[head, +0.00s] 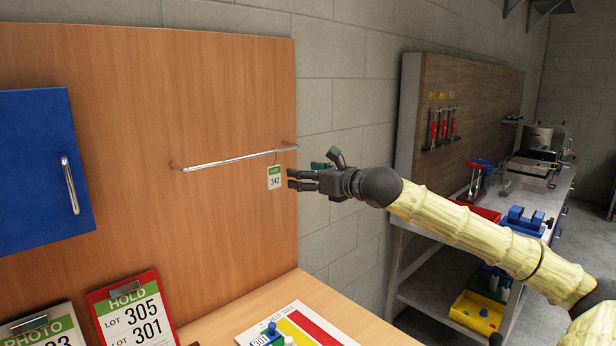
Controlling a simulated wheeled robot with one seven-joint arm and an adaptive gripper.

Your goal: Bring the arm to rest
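My gripper (291,179) is at the middle of the head view, with its two dark fingers pointing left. A gap shows between the fingers, and nothing is seen in it. My arm reaches in from the lower right in a pale yellow sleeve. A small green-and-white tag (274,181) reading 342 hangs from the metal rail (225,161) on the wooden panel. The tag is just left of the fingertips and looks apart from them.
A blue cabinet (40,165) is at the left. A red HOLD board (132,312) and a PHOTO board (45,327) stand below. A striped mat (312,331) lies on the wooden table (290,293). A workbench (515,208) with tools is at the right.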

